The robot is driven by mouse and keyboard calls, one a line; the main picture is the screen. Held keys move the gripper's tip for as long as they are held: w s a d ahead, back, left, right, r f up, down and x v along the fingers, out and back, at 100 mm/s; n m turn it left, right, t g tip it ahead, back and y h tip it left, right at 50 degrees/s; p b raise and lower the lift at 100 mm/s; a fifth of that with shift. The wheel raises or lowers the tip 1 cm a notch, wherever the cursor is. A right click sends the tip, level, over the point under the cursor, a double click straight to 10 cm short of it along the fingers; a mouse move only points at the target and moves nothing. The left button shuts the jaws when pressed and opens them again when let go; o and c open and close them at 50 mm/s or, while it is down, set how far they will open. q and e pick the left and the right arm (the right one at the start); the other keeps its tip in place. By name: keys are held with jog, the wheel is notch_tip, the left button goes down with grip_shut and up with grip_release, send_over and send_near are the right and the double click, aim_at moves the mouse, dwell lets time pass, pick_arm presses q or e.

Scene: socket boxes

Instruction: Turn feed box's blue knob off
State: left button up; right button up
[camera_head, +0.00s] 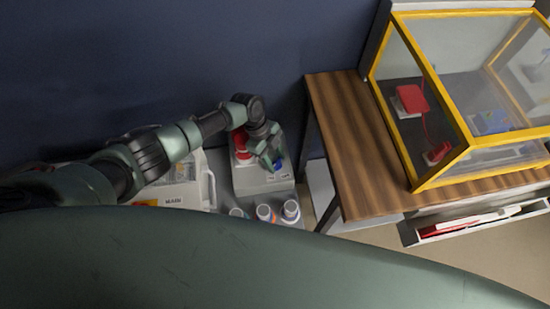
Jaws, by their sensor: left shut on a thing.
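The feed box appears to be the grey box (255,182) with two small white labels on its front, low and left of the wooden table. The blue knob (279,165) shows in part on its right side. A red part (242,145) sits on its left side. My left gripper (275,163) reaches over the box from the left and is shut on the blue knob; its fingers hide much of the knob. The knob's exact angle cannot be told. My right gripper is not in view.
A wooden table (345,150) stands right of the box, bearing a yellow-framed clear case (455,170) with red and blue items inside. Several white-capped bottles (291,209) stand in front of the box. A white case (188,190) lies left. An open drawer (480,222) sits lower right.

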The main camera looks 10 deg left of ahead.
pick_arm(q)
jog(key=shift+s, duration=0.1)
jog(key=n+p, duration=0.1)
jog(key=n, duration=0.1)
jog(key=n+t+p, duration=0.1)
jog(key=n, duration=0.1)
jog(key=shift+s+r+t, duration=0.1)
jog(key=shift+r+t, duration=0.05)
jog(key=shift+t, duration=0.15)
jog(key=n+t+p, duration=0.1)
jog(key=n, duration=0.1)
jog(key=n+p, duration=0.2)
jog(key=shift+s+d+r+n+t, duration=0.1)
jog(key=shift+n+t, duration=0.3)
jog(key=n+p, duration=0.1)
jog(key=n, duration=0.1)
jog(key=n+t+y+p, duration=0.1)
jog(key=n+p, duration=0.1)
jog(key=shift+d+t+p, duration=0.1)
jog(key=shift+t+p, duration=0.2)
jog(key=n+p, duration=0.1)
jog(key=n, duration=0.1)
jog(key=shift+s+n+y, duration=0.1)
jog(key=shift+n+y, duration=0.2)
jog(key=shift+n, duration=0.1)
jog(key=shift+n+t+y+p, duration=0.4)
jog(key=shift+n+p, duration=0.2)
jog(key=shift+n, duration=0.5)
jog(key=o, duration=1.4)
jog(key=shift+f, duration=0.2)
